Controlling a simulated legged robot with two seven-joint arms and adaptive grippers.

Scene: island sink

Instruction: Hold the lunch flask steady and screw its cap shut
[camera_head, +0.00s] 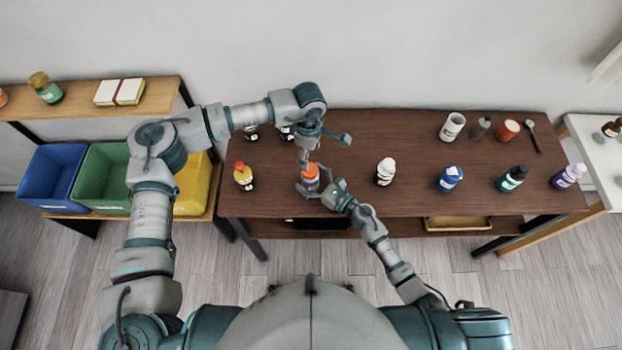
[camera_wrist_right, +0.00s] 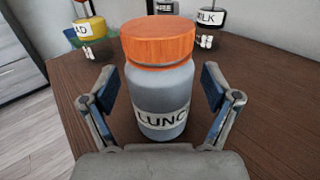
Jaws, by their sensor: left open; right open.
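The lunch flask (camera_wrist_right: 160,100) is a grey bottle with a white label reading "LUNC", the rest turned out of sight. It stands upright on the brown table. Its orange cap (camera_wrist_right: 158,40) sits on top; I cannot tell how tight it is. In the head view the flask's orange top (camera_head: 311,174) shows near the table's front edge. My right gripper (camera_wrist_right: 160,95) is open, one finger on each side of the flask's body, with visible gaps. In the head view my left gripper (camera_head: 324,151) is open above and behind the flask, one finger close to the cap.
A yellow bottle with a red cap (camera_head: 243,176) stands left of the flask. A white-capped bottle (camera_head: 385,171) stands to the right, then blue (camera_head: 449,179), teal (camera_head: 512,178) and purple (camera_head: 568,175) ones. Dark bottles stand behind, partly hidden by my left arm. Table between is clear.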

